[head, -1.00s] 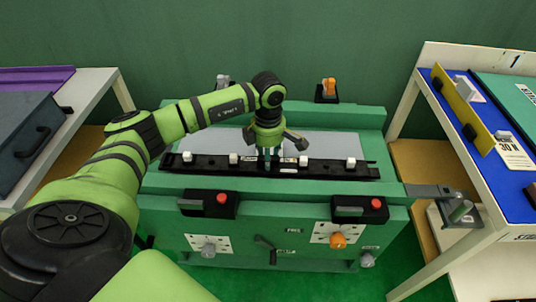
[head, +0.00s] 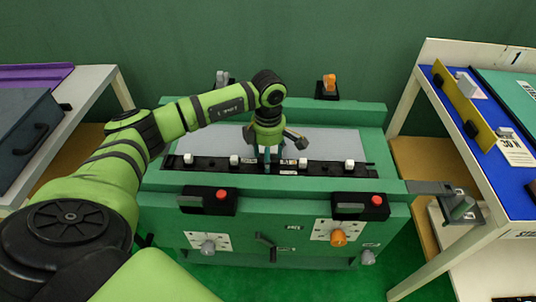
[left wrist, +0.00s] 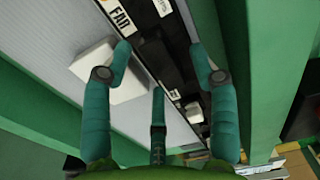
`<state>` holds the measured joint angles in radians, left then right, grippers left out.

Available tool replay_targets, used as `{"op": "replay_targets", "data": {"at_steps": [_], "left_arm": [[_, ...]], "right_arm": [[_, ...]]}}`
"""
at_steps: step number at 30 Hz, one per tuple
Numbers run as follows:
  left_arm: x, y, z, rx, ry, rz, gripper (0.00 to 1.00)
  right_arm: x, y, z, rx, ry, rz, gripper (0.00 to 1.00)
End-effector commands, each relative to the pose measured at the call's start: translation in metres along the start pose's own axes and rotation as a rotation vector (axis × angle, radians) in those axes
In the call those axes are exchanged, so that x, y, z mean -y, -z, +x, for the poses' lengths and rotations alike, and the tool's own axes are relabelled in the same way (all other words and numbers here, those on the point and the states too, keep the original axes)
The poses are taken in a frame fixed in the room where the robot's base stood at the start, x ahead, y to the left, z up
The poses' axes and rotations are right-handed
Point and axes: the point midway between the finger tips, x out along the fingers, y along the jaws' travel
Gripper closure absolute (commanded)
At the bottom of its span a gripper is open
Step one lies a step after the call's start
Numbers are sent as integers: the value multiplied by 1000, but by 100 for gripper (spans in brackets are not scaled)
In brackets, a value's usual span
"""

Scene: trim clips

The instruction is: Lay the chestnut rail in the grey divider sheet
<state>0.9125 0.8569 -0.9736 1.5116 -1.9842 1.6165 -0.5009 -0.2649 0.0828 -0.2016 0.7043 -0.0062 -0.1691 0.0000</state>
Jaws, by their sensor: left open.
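A long, near-black rail (head: 320,168) with several white blocks lies along the front edge of the grey sheet (head: 325,142) on the green bench. It looks seated low behind the bench's front ledge. Its colour reads black rather than chestnut. My left gripper (head: 267,163) is down over the rail's middle. In the left wrist view, its open teal fingers (left wrist: 161,52) stand either side of the dark rail (left wrist: 158,62), which carries a "FAR" label. A white block (left wrist: 108,72) shows by the left finger. My right gripper is not in view.
Black boxes with red buttons (head: 222,195) sit on the bench front. A blue-topped table (head: 481,152) at right holds a yellow board (head: 462,108). A table at left holds a dark grey case (head: 28,137). A metal bracket (head: 447,188) juts out at the bench's right end.

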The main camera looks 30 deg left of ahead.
Motion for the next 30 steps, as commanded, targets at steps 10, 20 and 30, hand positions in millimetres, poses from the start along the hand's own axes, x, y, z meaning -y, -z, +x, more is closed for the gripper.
{"op": "replay_targets", "data": {"at_steps": [10, 20, 30], "left_arm": [[-2, -1, -62, 5, -8, 0, 41], [-1, 0, -114, 3, -4, 0, 41], [0, 0, -120, 2, -2, 0, 41]], "right_arm": [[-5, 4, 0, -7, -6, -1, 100], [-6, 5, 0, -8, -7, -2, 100], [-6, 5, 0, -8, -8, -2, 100]]}}
